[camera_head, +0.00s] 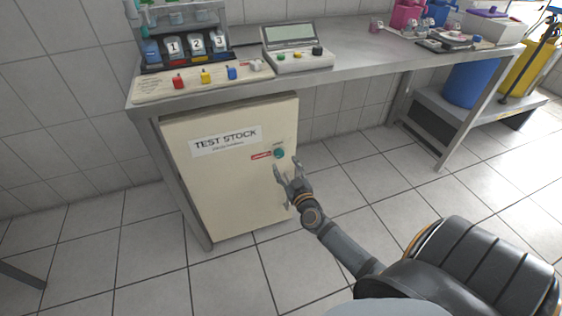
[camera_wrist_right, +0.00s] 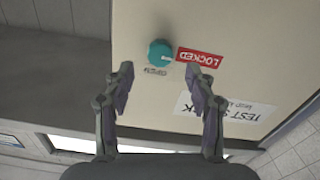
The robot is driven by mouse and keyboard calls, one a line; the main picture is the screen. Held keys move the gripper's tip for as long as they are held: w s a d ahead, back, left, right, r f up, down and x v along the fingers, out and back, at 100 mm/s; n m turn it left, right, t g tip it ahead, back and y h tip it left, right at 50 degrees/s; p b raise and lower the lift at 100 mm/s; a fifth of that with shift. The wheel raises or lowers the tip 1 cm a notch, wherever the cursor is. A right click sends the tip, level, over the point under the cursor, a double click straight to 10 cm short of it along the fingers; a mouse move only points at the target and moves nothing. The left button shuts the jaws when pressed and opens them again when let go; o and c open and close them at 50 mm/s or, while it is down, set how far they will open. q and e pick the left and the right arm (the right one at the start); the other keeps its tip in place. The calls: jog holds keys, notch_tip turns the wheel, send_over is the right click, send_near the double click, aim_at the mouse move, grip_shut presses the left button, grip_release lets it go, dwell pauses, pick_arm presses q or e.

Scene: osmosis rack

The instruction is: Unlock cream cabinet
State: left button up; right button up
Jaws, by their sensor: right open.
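The cream cabinet (camera_head: 225,195) stands under the left part of the metal bench, its door shut and labelled "TEST STOCK". A round teal knob (camera_head: 279,153) sits near the door's right edge beside a red label; it also shows in the right wrist view (camera_wrist_right: 159,52). There the red label (camera_wrist_right: 200,57) reads "LOCKED". My right gripper (camera_head: 287,170) is open and empty in front of the door, just below the knob in the head view. In the right wrist view its fingers (camera_wrist_right: 160,88) are spread, with the knob beyond them and not between the tips. My left gripper is not seen.
The metal bench (camera_head: 365,50) carries a panel with coloured switches (camera_head: 205,78), numbered bottles and a grey console (camera_head: 297,58). A blue bin (camera_head: 470,82) stands on a low shelf at the right. The tiled floor before the cabinet is clear.

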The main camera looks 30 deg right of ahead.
aim_at(280, 156)
jog(key=x, duration=0.4)
jog(key=shift+w+d+b, duration=0.1)
jog(key=shift+w+b, duration=0.1)
jog(key=shift+b, duration=0.2)
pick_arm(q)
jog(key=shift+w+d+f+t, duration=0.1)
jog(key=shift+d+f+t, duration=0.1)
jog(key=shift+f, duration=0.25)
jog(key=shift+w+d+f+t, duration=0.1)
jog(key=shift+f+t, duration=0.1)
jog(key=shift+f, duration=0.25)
pick_arm(e)
jog(key=c, duration=1.2)
jog(key=shift+o, duration=0.2)
